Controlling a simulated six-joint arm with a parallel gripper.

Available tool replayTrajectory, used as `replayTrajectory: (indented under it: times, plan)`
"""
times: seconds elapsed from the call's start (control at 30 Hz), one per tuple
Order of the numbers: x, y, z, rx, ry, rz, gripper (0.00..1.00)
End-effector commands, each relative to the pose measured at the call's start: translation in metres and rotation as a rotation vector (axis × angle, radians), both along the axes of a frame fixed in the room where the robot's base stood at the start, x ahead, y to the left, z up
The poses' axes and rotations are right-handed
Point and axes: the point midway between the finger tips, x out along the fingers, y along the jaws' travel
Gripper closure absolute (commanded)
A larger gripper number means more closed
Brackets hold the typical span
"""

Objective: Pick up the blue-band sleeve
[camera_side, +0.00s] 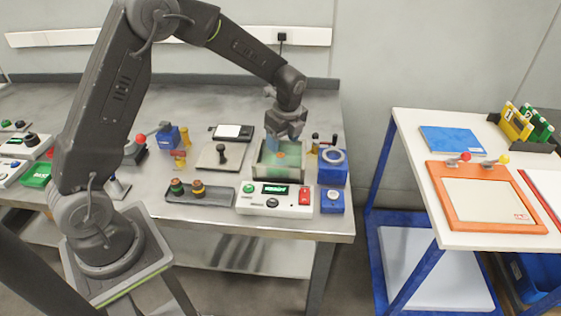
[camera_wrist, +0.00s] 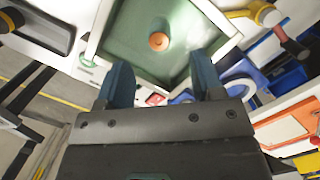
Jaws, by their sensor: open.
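I cannot make out a blue-band sleeve with certainty in either view. A dark rack (camera_side: 222,194) holds one dark piece with a green band (camera_side: 177,187) and one with an orange-yellow band (camera_side: 198,188). My gripper (camera_side: 277,145) points down over the open green-floored basin (camera_side: 299,172). In the wrist view my gripper (camera_wrist: 161,75) shows two blue fingers spread apart with nothing between them. A small round orange piece (camera_wrist: 158,41) lies in the basin, beyond the fingers; it also shows in the side view (camera_side: 281,155).
A white control box (camera_side: 255,204) with a red switch stands in front of the basin. A blue block with a pale ring (camera_side: 333,156) is close on its right. Several tools and fixtures crowd the bench to the left. A separate white table (camera_side: 408,124) stands at right.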

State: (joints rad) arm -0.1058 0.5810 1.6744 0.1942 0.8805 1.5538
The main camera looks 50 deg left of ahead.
Motion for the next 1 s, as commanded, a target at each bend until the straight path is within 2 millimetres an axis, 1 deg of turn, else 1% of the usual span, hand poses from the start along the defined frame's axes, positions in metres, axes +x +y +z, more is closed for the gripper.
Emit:
replayTrajectory:
  times: [0.03,0.23,0.4,0.53,0.63,0.83,1.0]
  plan:
    - [0.000,0.001,-0.006,0.000,0.001,0.000,0.39]
    - [-0.001,0.003,-0.019,0.000,0.001,0.000,0.39]
    - [-0.002,0.006,-0.044,-0.001,0.003,0.000,0.39]
    - [-0.002,0.008,-0.058,0.000,0.000,0.002,0.39]
    - [-0.002,0.009,-0.062,0.000,-0.001,0.002,0.39]
    - [-0.002,0.009,-0.062,0.000,-0.002,0.002,0.39]
    - [-0.002,0.008,-0.062,0.000,-0.002,0.001,0.55]
